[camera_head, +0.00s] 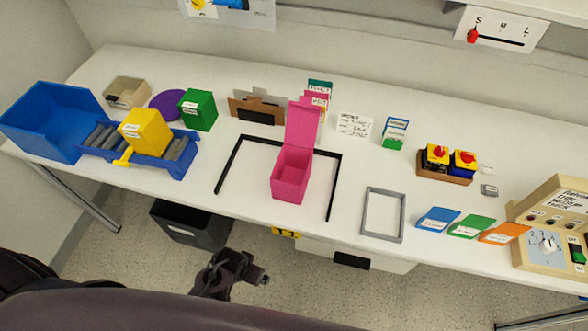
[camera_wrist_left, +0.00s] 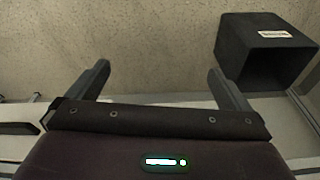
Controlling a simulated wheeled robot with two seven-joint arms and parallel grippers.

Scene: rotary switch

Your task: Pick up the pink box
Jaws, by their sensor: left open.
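The pink box (camera_head: 291,177) stands upright on the white table, with its lid raised at the back and its top open. It is inside a black three-sided outline on the table. My left gripper (camera_head: 248,272) is in front of the table edge, below and to the left of the pink box, apart from it. In the left wrist view my left gripper (camera_wrist_left: 159,70) has its two fingers spread with nothing between them. The pink box is not in the left wrist view. My right gripper does not show in either view.
A blue tray (camera_head: 150,158) with a yellow box (camera_head: 146,131) is on the left. A dark bin (camera_head: 190,226) stands on the floor, also visible in the left wrist view (camera_wrist_left: 262,50).

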